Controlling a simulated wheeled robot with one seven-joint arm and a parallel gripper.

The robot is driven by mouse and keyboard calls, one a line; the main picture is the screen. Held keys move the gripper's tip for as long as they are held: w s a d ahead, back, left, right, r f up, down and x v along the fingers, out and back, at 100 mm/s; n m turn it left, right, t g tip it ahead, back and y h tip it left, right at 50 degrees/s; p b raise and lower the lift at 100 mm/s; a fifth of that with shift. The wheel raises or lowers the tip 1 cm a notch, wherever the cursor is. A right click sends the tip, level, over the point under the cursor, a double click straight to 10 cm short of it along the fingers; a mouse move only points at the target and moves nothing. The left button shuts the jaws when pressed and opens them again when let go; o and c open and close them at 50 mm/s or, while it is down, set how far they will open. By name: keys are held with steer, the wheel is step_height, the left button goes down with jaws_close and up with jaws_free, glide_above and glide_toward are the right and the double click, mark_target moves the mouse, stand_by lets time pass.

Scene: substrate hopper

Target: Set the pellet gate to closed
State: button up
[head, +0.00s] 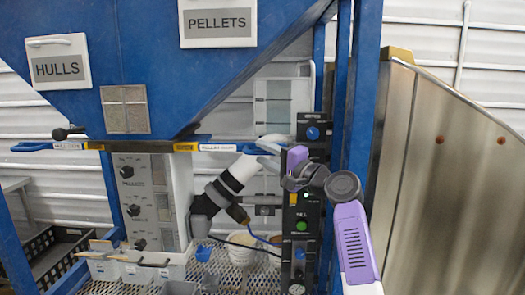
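The hopper's slide-gate bar (150,147) runs across under the blue hopper, with small white and yellow labels too small to read surely. A blue handle (30,147) sticks out at its left end. The right end, on the PELLETS side, has a white label (217,148) and a blue handle part (248,150). My gripper (268,145) is at this right end, beside or over the handle, at the end of my purple and grey arm. Its fingers are small and overlap the handle, so I cannot tell whether they touch or grip it.
A PELLETS sign (218,22) and a HULLS sign (60,62) are on the hopper. A black control panel (302,225) with a green light stands close below my wrist. A blue post (355,130) stands right of it. A black and white pipe (238,174) slants below the bar.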

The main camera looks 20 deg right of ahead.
steer(key=shift+w+a, duration=0.3)
steer(key=shift+w, duration=0.2)
jaws_close()
stand_by(1.2)
